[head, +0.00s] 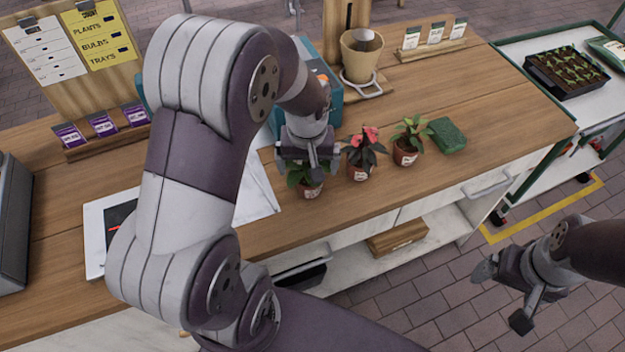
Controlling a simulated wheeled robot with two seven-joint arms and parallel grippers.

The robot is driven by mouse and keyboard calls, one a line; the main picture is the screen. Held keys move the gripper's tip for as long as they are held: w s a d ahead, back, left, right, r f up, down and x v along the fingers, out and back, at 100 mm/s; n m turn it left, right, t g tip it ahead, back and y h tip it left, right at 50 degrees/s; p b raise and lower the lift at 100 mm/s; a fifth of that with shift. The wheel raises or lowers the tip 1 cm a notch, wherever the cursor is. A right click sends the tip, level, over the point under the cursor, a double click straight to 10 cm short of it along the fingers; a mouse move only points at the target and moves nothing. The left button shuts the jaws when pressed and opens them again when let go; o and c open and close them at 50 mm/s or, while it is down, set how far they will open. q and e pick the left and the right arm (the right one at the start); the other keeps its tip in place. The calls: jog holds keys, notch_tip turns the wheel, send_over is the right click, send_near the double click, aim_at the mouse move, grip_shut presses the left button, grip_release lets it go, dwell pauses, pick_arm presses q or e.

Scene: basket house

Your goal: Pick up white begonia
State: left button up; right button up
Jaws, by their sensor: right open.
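Three small potted plants with labelled terracotta-coloured pots stand along the counter's front edge. The left plant (311,189) shows green leaves, but its top is hidden by my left gripper (308,160). The middle plant (362,155) has pinkish-red flowers and dark leaves. The right plant (409,145) has green leaves. I see no white flowers, so I cannot tell which is the white begonia. My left gripper is directly over the left plant; its jaw state is unclear. My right gripper (504,294) is open and empty, low at the right, away from the counter.
A green sponge-like block (448,135) lies right of the plants. A beige pot (362,55) stands behind them. Seed packets (103,124) stand at left. A cart (590,107) with a seedling tray (567,73) is at right.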

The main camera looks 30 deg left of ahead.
pick_arm(q)
jog(key=f, duration=0.5)
jog(key=shift+w+d+f+p, duration=0.1)
jog(key=shift+w+f+p, duration=0.1)
jog(key=shift+f+p, duration=0.1)
jog(key=shift+r, duration=0.1)
jog(key=c, duration=1.1)
